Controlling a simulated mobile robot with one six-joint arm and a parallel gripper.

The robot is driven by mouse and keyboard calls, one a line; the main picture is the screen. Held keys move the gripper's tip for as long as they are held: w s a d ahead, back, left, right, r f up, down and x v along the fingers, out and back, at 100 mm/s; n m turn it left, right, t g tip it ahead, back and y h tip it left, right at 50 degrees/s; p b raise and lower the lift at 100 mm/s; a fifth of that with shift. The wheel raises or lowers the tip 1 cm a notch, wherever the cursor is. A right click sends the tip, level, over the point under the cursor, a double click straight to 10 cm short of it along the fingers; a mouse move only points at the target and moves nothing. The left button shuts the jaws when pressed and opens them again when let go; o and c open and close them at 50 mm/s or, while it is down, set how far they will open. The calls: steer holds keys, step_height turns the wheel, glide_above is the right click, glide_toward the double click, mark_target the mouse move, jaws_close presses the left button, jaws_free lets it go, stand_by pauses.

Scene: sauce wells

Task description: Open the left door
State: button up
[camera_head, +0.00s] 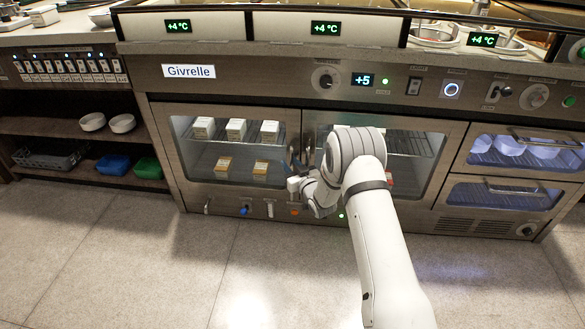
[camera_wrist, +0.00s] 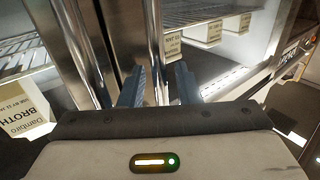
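The left door (camera_head: 235,178) is a glass door in a steel frame, and it looks shut. White cartons show behind its glass. Its upright bar handle (camera_head: 291,158) is at its right edge, close beside the right door's handle (camera_head: 306,150). My gripper is at these handles, its fingers mostly hidden by my arm in the head view. In the wrist view my gripper (camera_wrist: 157,88) has its two dark fingers apart, with a shiny upright bar (camera_wrist: 153,45) between them. I cannot tell whether the fingers touch the bar.
The right door (camera_head: 438,150) looks shut, partly behind my arm. Two drawers (camera_head: 520,150) with bar handles are farther right. A control panel with a knob (camera_head: 325,80) runs above. Open shelves with bowls (camera_head: 92,122) and bins stand at left. The floor (camera_head: 130,265) in front is clear.

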steer(key=shift+c, duration=0.4)
jaws_close()
steer(key=shift+d, duration=0.1)
